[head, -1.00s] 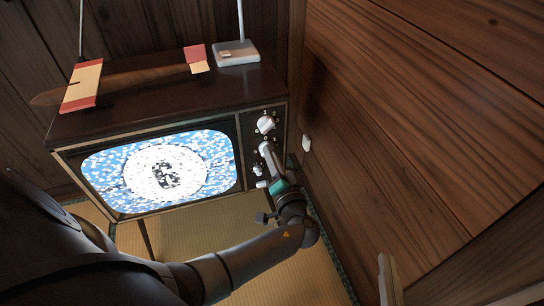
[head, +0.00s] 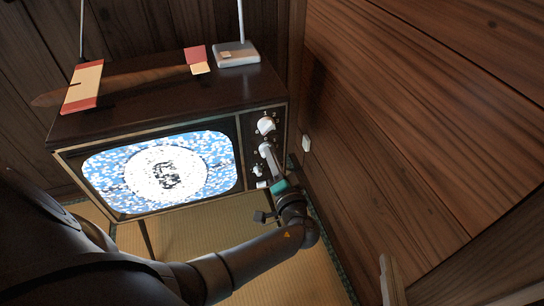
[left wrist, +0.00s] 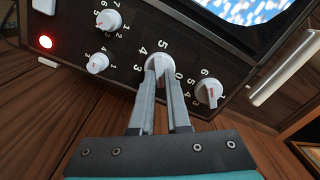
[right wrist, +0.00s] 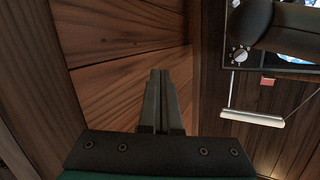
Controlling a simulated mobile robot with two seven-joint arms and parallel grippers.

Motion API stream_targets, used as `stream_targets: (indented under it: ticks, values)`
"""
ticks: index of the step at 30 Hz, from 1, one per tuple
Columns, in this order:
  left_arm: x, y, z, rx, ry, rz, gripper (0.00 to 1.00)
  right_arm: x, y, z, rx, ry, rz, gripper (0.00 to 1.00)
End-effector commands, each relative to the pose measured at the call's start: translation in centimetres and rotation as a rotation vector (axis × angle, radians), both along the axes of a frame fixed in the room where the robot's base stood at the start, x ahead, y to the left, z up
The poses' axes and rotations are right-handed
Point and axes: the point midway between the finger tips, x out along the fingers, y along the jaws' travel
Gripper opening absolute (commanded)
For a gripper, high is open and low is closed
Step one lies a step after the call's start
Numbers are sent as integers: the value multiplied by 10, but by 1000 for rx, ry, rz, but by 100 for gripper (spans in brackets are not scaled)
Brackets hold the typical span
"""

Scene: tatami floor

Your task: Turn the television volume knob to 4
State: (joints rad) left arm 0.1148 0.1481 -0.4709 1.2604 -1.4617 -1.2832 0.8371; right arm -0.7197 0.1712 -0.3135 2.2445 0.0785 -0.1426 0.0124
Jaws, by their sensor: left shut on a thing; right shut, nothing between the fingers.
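The television (head: 170,125) stands against the back wall with its screen lit and a column of white knobs on its right side. My left gripper (head: 268,152) reaches this panel from below. In the left wrist view, my left gripper (left wrist: 158,72) is shut on a white knob (left wrist: 160,62) with digits 3, 4, 5 and 0 around it; the fingers partly cover it. I see no label naming the volume knob, and the held knob's exact setting is unclear. My right gripper (head: 388,272) is low at the right, away from the television. It is shut and empty in the right wrist view (right wrist: 160,85).
Other numbered knobs (left wrist: 209,93) and a red light (left wrist: 45,42) are near the held knob. A wooden wall (head: 400,110) stands close on the right. An antenna base (head: 236,55) and red-and-cream pieces (head: 82,88) sit on top of the television. Tatami (head: 200,235) lies below.

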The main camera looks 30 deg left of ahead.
Motion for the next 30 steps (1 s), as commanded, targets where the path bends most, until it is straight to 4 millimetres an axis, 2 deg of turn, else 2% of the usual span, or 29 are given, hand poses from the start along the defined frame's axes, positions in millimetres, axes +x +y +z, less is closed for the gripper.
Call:
stream_targets:
  ticks: [17, 30]
  values:
    - [1, -1, -1, 343, 403, -2, 0, 3, -20, -13, -137, 221, -3, 0]
    - [1, -1, -2, 615, 720, -3, 0, -7, -47, -21, -254, 442, -23, 0]
